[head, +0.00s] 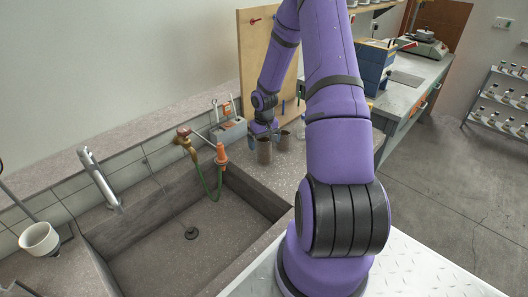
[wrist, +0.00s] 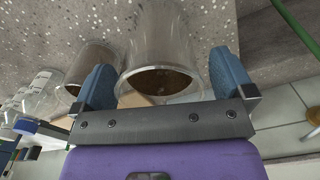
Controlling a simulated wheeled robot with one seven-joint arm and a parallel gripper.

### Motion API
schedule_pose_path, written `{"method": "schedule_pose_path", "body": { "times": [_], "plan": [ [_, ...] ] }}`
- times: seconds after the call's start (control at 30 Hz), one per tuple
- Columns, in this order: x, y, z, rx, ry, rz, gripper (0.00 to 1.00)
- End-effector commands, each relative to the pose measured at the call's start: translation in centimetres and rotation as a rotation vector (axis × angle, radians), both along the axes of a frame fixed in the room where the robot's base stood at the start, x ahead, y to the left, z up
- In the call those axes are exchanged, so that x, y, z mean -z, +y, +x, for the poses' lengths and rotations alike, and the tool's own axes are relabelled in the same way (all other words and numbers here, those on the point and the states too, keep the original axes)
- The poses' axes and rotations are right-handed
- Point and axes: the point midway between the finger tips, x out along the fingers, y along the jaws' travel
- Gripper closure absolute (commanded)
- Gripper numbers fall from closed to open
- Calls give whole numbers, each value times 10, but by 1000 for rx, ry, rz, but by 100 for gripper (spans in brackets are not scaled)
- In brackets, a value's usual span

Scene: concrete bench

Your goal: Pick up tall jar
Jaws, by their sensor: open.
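The tall jar (wrist: 165,35) is a clear greyish cylinder with something brown inside, seen at its open end. In the wrist view it lies between the two blue fingers of my gripper (wrist: 162,78), with small gaps at its sides. The fingers are apart and do not visibly grip it. In the head view the jar (head: 264,152) stands on the bench beside the sink, with my gripper (head: 265,137) at its top. My wrist partly hides that area.
A second, smaller jar (wrist: 93,66) stands close by, just outside the left finger in the wrist view. Clear bottles (wrist: 42,90) are farther left. The sink (head: 185,235), green hose (head: 214,190) and orange cone-like piece (head: 221,153) are left of the jar in the head view.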

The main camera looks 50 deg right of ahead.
Motion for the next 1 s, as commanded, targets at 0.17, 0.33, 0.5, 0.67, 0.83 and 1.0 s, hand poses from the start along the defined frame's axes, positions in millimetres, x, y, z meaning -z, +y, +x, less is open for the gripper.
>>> {"method": "schedule_pose_path", "body": {
  "times": [0.17,0.33,0.5,0.67,0.83,1.0],
  "plan": [
    [0,0,0,0,0,0,2],
    [0,0,0,0,0,0,41],
    [-1,0,0,0,0,0,69],
    [-1,0,0,0,0,0,69],
    [-6,0,0,0,-1,-1,69],
    [-21,-1,0,1,-2,-2,69]
  ]
}}
